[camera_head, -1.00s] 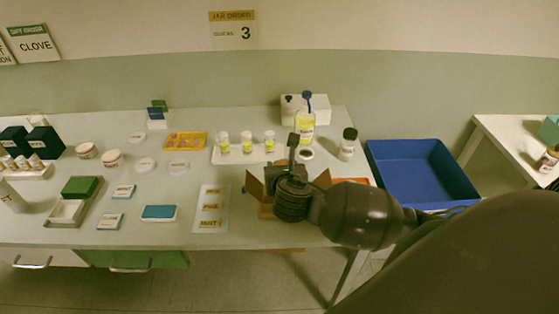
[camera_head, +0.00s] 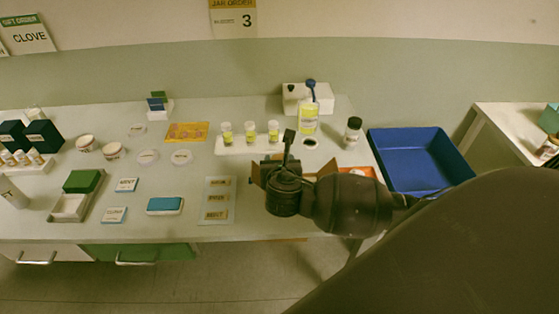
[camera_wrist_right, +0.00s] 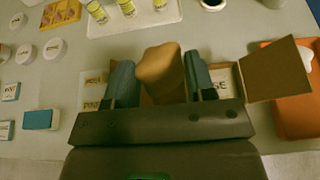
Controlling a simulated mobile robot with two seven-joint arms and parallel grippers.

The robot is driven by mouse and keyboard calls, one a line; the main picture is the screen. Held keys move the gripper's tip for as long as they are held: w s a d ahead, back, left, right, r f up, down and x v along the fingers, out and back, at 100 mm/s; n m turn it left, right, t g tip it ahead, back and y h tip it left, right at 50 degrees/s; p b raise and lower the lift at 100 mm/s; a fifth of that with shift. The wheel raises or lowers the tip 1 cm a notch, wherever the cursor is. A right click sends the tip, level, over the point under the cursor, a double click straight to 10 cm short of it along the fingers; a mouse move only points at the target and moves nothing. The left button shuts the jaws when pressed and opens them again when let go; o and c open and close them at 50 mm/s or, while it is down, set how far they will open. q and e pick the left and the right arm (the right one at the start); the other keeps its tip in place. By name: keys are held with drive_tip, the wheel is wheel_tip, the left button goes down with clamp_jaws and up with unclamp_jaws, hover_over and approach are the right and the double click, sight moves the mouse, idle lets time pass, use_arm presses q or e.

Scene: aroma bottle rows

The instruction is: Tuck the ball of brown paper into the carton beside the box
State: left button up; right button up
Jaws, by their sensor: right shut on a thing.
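A crumpled ball of tan-brown paper (camera_wrist_right: 160,70) sits between the two fingers of my right gripper (camera_wrist_right: 158,78), which is shut on it. In the head view the right gripper (camera_head: 284,192) is over the open brown carton and hides most of it. A carton flap (camera_head: 257,173) shows left of the gripper, and a wide flap (camera_wrist_right: 278,70) shows at right in the wrist view. The ball is hidden in the head view, and I cannot tell how deep it is. My left gripper is out of view.
A label board (camera_head: 216,200) lies left of the carton. An orange tray (camera_head: 362,172) is at its right. Behind are a white tray of small jars (camera_head: 250,146), a tall bottle (camera_head: 309,118) and a dark-capped jar (camera_head: 352,132). A blue bin (camera_head: 420,160) stands beyond the table's right end.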

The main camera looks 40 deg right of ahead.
drive_tip(key=shift+f+b, duration=0.45)
drive_tip(key=shift+f, duration=2.75)
drive_tip(key=shift+p, duration=0.55)
drive_tip(key=shift+f, duration=0.25)
drive_tip(key=o, duration=1)
drive_tip(key=shift+r, duration=0.15)
drive_tip(key=shift+r, duration=4.4)
